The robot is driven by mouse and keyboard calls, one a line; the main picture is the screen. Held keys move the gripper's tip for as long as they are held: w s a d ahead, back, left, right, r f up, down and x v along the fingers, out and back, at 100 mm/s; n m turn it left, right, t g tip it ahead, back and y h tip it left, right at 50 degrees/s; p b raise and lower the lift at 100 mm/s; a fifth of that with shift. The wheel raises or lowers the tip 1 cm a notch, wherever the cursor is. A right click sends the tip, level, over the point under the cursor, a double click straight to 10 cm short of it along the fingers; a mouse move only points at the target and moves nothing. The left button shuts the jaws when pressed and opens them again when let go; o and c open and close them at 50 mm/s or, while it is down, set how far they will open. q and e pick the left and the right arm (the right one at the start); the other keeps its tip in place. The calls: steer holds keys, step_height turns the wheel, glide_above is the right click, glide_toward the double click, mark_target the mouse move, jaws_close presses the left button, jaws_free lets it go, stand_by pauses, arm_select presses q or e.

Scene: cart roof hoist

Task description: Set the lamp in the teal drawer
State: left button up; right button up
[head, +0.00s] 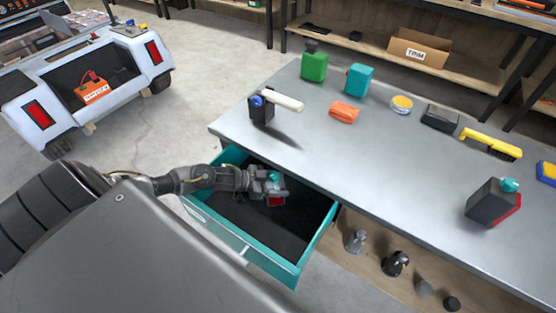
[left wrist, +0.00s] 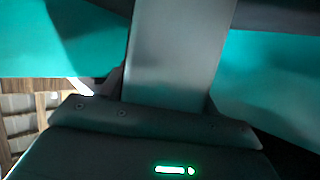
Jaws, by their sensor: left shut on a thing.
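The teal drawer (head: 247,245) is pulled out from under the grey bench, with a dark floor (head: 245,215) that looks bare. My left gripper (head: 268,186) is inside the drawer's outline, near its bench end, and is shut on a small grey thing with a red face, which I take to be the lamp (head: 276,201). A bit of teal shows at its top. I cannot tell whether it touches the drawer floor. In the left wrist view, teal drawer walls (left wrist: 270,75) show behind a grey bar, and the lamp is not clear. My right gripper is not in view.
The bench top (head: 350,150) holds a black block with a white cylinder (head: 280,103), green and teal containers, an orange item, a yellow brush (head: 490,143) and a dark red-sided canister (head: 493,203). Knobs sit on a shelf below. A white cart (head: 85,75) stands at left.

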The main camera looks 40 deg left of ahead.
arm_select(q)
steer(key=o, duration=0.7)
steer(key=shift+f, duration=0.15)
steer(key=o, duration=0.4)
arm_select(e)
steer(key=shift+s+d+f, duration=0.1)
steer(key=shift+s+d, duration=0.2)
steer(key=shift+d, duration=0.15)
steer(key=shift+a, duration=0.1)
arm_select(q)
steer(key=shift+r, duration=0.3)
steer(key=shift+v, duration=5.95)
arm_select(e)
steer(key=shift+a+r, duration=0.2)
arm_select(q)
steer(key=shift+s+f, duration=0.1)
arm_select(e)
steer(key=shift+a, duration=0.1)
